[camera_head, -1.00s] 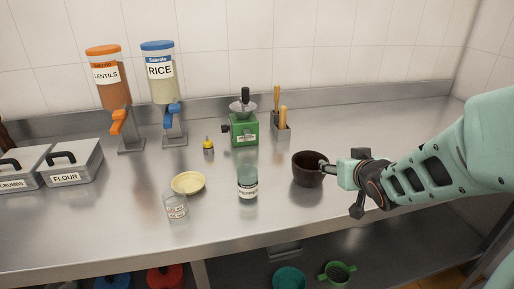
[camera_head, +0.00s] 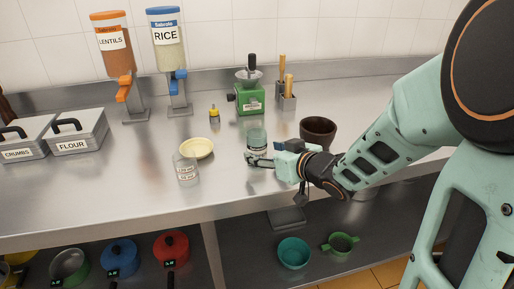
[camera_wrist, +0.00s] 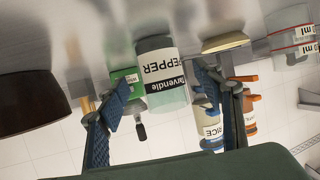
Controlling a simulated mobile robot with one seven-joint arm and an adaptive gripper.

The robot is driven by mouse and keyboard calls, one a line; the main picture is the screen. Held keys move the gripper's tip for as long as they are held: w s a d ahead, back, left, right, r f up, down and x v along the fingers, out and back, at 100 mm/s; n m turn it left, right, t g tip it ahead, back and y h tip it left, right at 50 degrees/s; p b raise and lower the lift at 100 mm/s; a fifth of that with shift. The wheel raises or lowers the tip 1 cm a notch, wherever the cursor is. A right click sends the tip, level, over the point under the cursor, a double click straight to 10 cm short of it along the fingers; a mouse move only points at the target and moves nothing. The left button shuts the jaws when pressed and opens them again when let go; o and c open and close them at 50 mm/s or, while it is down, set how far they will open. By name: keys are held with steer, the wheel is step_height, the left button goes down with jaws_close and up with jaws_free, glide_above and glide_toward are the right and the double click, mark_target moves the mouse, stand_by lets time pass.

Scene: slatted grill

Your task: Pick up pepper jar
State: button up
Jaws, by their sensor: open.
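The pepper jar (camera_head: 257,136) stands upright on the steel counter, a clear greenish jar with a white label. In the head view my gripper (camera_head: 252,160) is just in front of it and hides its lower part. In the wrist view, which is upside down, the jar (camera_wrist: 160,75) shows in the gap between the two blue fingers of my gripper (camera_wrist: 163,93), with its label reading "Pepper". The fingers are spread and hold nothing. I cannot tell how deep the jar sits between them.
A dark brown bowl (camera_head: 318,132) stands close right of the jar. A yellow dish (camera_head: 197,148) and a clear measuring cup (camera_head: 186,170) stand to the left. A green grinder (camera_head: 250,98) is behind. Bare counter lies between the dish and the jar.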

mark_target(261, 150)
steer(key=b+x, duration=0.1)
steer(key=x, duration=0.4)
steer(key=shift+r, duration=0.15)
steer(key=c, duration=1.5)
